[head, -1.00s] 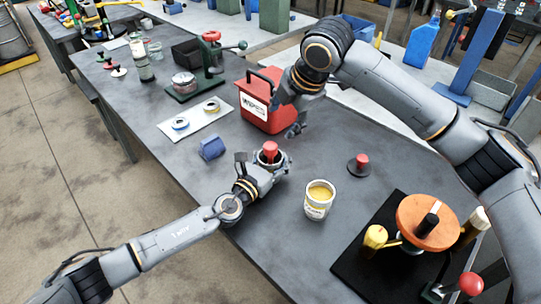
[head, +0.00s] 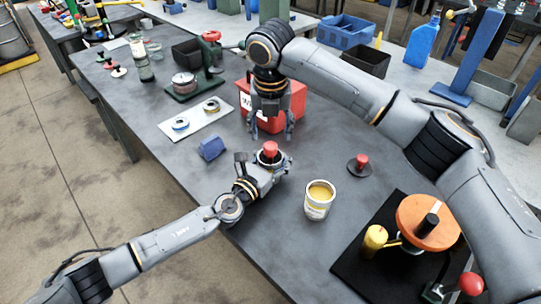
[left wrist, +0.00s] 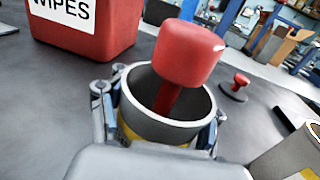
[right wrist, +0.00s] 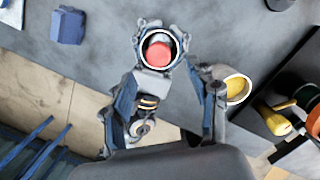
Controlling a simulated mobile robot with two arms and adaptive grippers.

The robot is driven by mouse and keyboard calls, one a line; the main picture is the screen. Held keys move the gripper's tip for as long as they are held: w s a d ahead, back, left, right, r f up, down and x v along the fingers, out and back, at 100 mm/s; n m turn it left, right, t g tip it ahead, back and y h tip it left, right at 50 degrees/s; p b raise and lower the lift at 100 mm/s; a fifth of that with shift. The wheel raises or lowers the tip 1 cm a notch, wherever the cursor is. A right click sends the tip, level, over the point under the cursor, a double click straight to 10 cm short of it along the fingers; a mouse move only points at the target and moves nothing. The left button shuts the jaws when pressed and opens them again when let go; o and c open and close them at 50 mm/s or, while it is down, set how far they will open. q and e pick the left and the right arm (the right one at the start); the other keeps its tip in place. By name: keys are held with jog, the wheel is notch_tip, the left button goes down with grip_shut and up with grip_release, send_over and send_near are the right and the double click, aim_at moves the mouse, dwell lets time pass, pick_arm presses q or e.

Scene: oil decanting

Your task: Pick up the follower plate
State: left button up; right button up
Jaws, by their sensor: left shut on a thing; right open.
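My left gripper (head: 268,172) is shut on an open grey can (left wrist: 143,118) with a yellow band. A red knob on a red stem (left wrist: 188,55) stands up out of this can; any plate below it is hidden. A dark round plate with a red knob (head: 359,165) lies on the bench to the right; it also shows in the left wrist view (left wrist: 236,88). My right gripper (head: 271,130) is open and empty, pointing down just behind the held can. The right wrist view looks down on the red knob (right wrist: 159,53) between its fingers.
A can of yellow contents (head: 319,201) stands right of the held can. A red wipes box (head: 297,98) is right behind my right gripper. A blue block (head: 211,147) lies to the left. A black mat (head: 350,262) with an orange-topped device (head: 428,218) is at front right.

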aim_at(271, 145)
jog(key=f, duration=0.3)
jog(key=w+f, duration=0.1)
jog(key=f, duration=0.2)
jog(key=shift+w+f, duration=0.15)
jog(key=shift+w, duration=0.05)
jog(key=shift+c, duration=0.3)
grip_shut()
notch_tip(271, 145, up, 11)
jog(key=shift+r, duration=0.2)
dwell(0.3)
pick_arm(q)
jog(key=o, duration=1.6)
